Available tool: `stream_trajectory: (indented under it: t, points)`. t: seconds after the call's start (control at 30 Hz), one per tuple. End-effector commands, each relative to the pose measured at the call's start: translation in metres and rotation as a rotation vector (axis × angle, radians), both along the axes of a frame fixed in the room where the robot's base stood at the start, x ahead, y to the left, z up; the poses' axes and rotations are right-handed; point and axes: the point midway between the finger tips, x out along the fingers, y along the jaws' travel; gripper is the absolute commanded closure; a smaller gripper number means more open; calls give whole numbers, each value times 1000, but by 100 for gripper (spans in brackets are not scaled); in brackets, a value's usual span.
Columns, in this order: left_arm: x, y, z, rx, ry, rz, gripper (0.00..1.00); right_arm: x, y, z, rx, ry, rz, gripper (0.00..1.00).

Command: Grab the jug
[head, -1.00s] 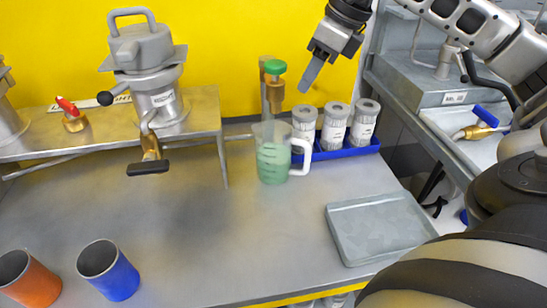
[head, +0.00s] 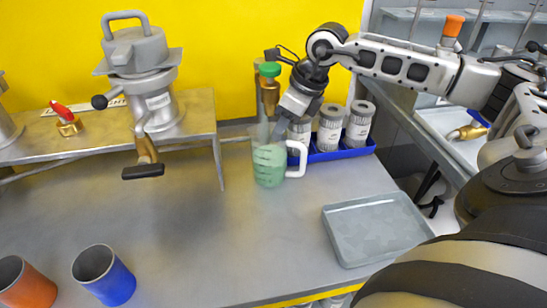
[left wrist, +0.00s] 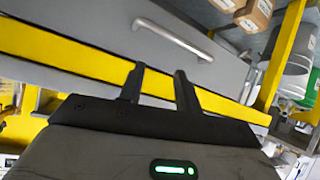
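The jug (head: 268,166) is clear with green contents and a white handle (head: 298,159) on its right side. It stands upright on the grey bench, below a green-topped brass valve. My right gripper (head: 278,133) reaches down from the upper right to the jug's upper part, left of the handle. Its fingertips overlap the jug's rim in the head view. Whether they touch it, and how far apart they are, I cannot tell. My left gripper (left wrist: 160,75) shows only in the left wrist view. Its two fingers are apart with nothing between them, away from the jug.
A blue tray (head: 345,152) with several grey-lidded containers stands close to the right of the jug. A grey empty tray (head: 378,230) lies at the front right. A blue cup (head: 112,284) and an orange cup (head: 32,288) stand front left. The bench middle is clear.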

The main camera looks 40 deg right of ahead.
Motion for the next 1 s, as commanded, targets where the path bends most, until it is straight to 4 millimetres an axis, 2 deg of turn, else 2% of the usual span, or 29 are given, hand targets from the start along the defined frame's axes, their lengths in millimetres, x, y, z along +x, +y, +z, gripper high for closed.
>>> stream_trajectory:
  t: [0.13,0.17,0.27,0.3,1.0]
  points:
    - [0,0,-2,1,3,0,66,0,0,0,0,0,-1,64]
    - [0,0,-2,1,3,0,66,0,0,0,0,0,-1,67]
    - [1,0,-2,1,2,1,66,0,0,0,0,0,-1,95]
    - [1,0,-2,1,2,1,66,0,0,0,0,0,-1,100]
    - [2,0,2,-2,-6,0,66,0,0,0,1,1,-1,100]
